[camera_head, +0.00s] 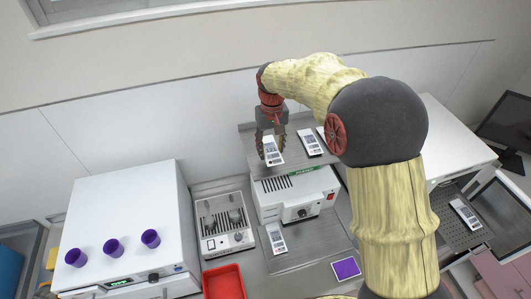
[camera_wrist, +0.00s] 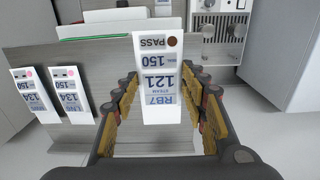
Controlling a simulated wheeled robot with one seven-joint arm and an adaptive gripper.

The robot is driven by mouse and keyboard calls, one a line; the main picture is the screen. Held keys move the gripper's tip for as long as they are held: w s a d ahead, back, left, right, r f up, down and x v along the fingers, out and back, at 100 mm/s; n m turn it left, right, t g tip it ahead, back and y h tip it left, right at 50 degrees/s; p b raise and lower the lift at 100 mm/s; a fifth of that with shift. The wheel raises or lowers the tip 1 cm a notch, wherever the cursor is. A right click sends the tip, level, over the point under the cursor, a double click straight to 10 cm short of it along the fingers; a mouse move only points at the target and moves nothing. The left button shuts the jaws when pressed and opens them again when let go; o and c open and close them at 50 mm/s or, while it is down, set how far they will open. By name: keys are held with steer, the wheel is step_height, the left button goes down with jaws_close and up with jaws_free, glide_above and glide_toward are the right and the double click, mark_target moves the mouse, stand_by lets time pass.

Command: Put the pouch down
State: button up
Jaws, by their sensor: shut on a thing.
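My gripper (camera_head: 271,128) points down over the metal top plate (camera_head: 250,142) of a white machine. It is shut on a white pouch (camera_head: 272,151), near the plate's left front. In the wrist view the held pouch (camera_wrist: 158,80) hangs between my gripper's yellow-padded fingers (camera_wrist: 160,112), its label reading RB7, 121, 150 and PASS with a dark round spot. I cannot tell whether its lower end touches the plate. Two similar pouches lie on the plate: one (camera_head: 310,142) right of the held pouch, the other (camera_head: 321,131) partly hidden by my arm.
Another pouch (camera_head: 277,238) lies on a lower metal tray (camera_head: 300,256) beside a purple card (camera_head: 346,268). One more pouch (camera_head: 465,213) lies on a perforated tray at right. A red bin (camera_head: 224,283) and a white cabinet with purple cups (camera_head: 112,247) stand left.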

mark_target(266, 147)
steer(key=shift+w+a+f, duration=0.35)
steer(key=shift+a+f, duration=0.05)
steer(key=shift+f, duration=0.25)
steer(key=shift+w+a+f, duration=0.35)
steer(key=shift+a+f, duration=0.05)
steer(key=shift+f, duration=0.2)
steer(key=f+p, duration=0.2)
steer(key=f, duration=0.1)
steer(key=shift+w+a, duration=0.15)
steer(key=shift+a, duration=0.05)
steer(key=shift+f, duration=0.25)
steer(key=shift+f, duration=0.25)
steer(key=o, duration=1)
steer(key=shift+r, duration=0.1)
steer(key=shift+r, duration=0.15)
step_height(266, 147, up, 12)
steer(key=b, duration=0.2)
steer(key=shift+r+b, duration=0.1)
steer(key=shift+b, duration=0.25)
